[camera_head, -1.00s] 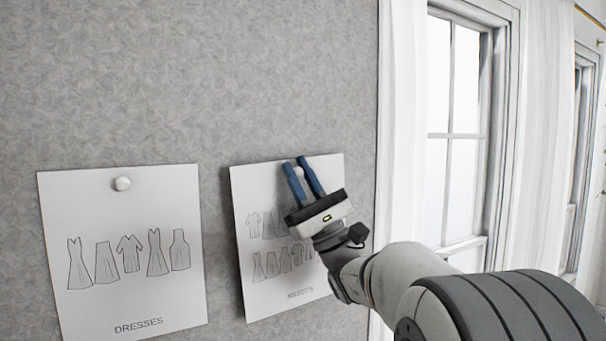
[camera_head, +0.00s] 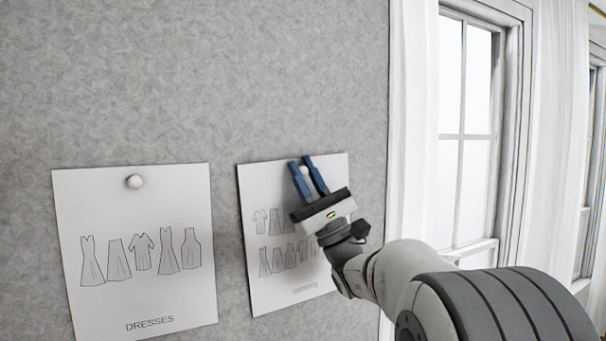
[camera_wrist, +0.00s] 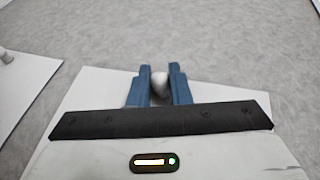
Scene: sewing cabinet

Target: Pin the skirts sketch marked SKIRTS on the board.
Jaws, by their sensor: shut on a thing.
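The skirts sketch (camera_head: 265,205) is a white sheet with two rows of drawn garments, at the grey board's right side. Its label is too small to read now. My gripper (camera_head: 307,162) is at the sheet's top part, with its blue fingers pointing up. In the wrist view the fingers (camera_wrist: 160,72) are shut on a white round pin (camera_wrist: 159,86), near the sheet's top edge. The sheet also shows there (camera_wrist: 98,88). I cannot tell whether the pin is in the board. The board (camera_head: 200,80) is a grey, mottled upright surface.
A sheet marked DRESSES (camera_head: 140,295) hangs to the left, held by a white round pin (camera_head: 134,181). To the right are a white curtain (camera_head: 412,130) and a window (camera_head: 465,120). The board above both sheets is bare.

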